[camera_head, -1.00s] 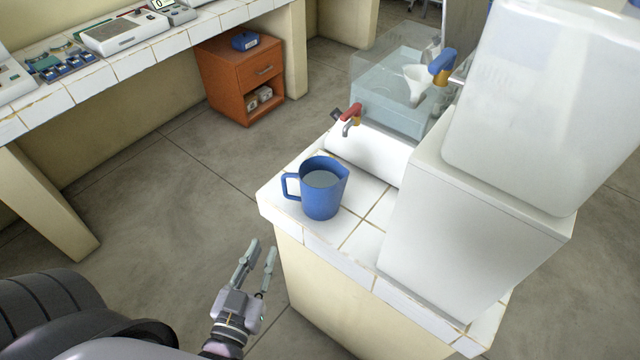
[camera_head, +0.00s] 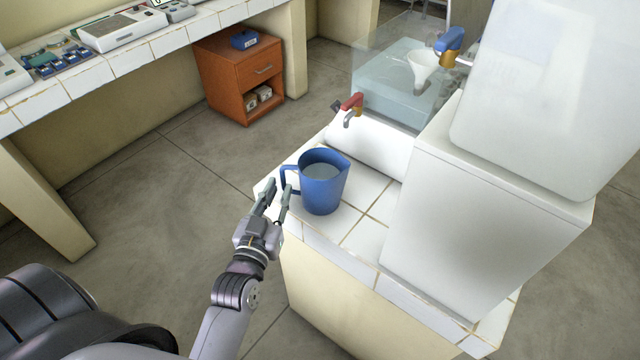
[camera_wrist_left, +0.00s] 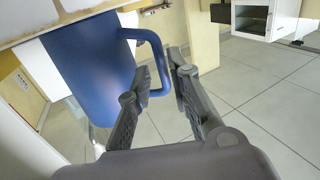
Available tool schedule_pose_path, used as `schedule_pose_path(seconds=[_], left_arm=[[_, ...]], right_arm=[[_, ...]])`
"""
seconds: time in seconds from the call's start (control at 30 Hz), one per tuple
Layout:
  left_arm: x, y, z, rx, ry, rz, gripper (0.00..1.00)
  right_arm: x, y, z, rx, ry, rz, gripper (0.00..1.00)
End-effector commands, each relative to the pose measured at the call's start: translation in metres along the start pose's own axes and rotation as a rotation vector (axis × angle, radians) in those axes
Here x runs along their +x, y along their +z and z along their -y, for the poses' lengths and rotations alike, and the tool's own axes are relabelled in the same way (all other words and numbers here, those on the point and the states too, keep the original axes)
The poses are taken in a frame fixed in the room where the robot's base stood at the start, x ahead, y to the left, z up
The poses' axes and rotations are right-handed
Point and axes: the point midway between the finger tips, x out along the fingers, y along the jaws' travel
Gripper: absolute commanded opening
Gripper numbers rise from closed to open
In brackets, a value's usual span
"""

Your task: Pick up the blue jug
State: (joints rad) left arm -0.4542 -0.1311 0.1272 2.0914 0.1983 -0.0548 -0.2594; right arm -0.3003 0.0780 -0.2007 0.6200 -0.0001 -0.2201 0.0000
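The blue jug (camera_head: 324,186) stands upright on the white tiled counter (camera_head: 362,236), near its left corner, with its handle toward the left. Liquid shows inside it. My left gripper (camera_head: 279,193) is at the handle, its fingers apart. In the left wrist view the jug (camera_wrist_left: 88,72) fills the left side, and its handle (camera_wrist_left: 158,62) reaches between the open fingertips of my left gripper (camera_wrist_left: 164,68). I cannot tell whether a finger touches the handle. My right gripper is in neither view.
A white box (camera_head: 470,215) with a large translucent container (camera_head: 545,95) stands right of the jug. Open floor lies left of the counter.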

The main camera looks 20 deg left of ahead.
Motion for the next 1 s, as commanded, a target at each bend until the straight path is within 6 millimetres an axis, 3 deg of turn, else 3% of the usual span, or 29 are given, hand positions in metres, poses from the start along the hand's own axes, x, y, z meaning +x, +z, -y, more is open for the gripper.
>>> schedule_pose_path(seconds=[0.13, 0.3, 0.57, 0.87, 1.0], left_arm=[[0.024, 0.008, 0.002, -0.003, 0.0, -0.005, 0.19], [0.04, 0.005, 0.002, -0.001, 0.0, -0.001, 0.19], [0.042, 0.004, 0.002, 0.0, 0.0, 0.001, 0.19], [0.042, 0.004, 0.002, 0.0, 0.0, 0.0, 0.0], [0.042, 0.004, 0.002, 0.0, 0.0, 0.0, 0.0]], right_arm=[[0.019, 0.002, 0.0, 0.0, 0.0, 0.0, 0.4], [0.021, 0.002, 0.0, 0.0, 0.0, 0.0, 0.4], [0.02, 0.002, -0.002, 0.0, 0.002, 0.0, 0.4], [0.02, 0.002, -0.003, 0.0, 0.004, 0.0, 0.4], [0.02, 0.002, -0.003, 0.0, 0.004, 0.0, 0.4]])
